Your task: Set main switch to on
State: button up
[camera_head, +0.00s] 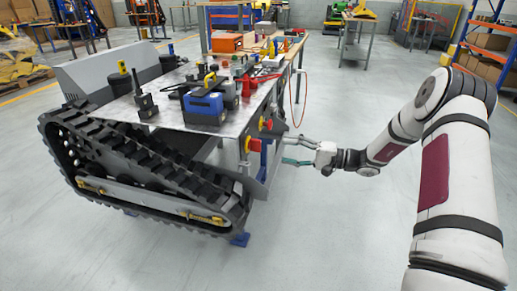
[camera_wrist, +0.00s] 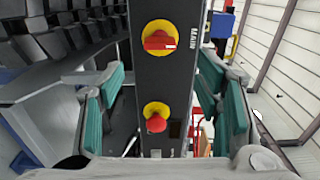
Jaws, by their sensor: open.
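In the wrist view, the main switch (camera_wrist: 158,40) is a red rotary handle on a round yellow plate, on a narrow black panel (camera_wrist: 152,80) with the word MAIN beside it. Its handle lies crosswise in this view, with a pale mark near its right end. My gripper (camera_wrist: 163,85) is open and empty; its green-padded fingers stand left and right of the panel. In the head view, my gripper (camera_head: 284,148) is beside the carrier's end panel, where two red-and-yellow controls show. I cannot tell there which is the main switch.
A red button (camera_wrist: 155,120) on a yellow plate sits below the switch in the wrist view. The tracked carrier (camera_head: 150,165) bears a metal top with a blue device (camera_head: 204,108) and other equipment. A workbench (camera_head: 225,50) stands behind. The floor around my arm is clear.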

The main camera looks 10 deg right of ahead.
aim_at(258, 146)
jog(key=b+x, duration=0.2)
jog(key=x, duration=0.8)
jog(key=shift+w+a, duration=0.1)
jog(key=shift+a, duration=0.1)
jog(key=shift+c, duration=0.5)
jog(key=c, duration=1.1)
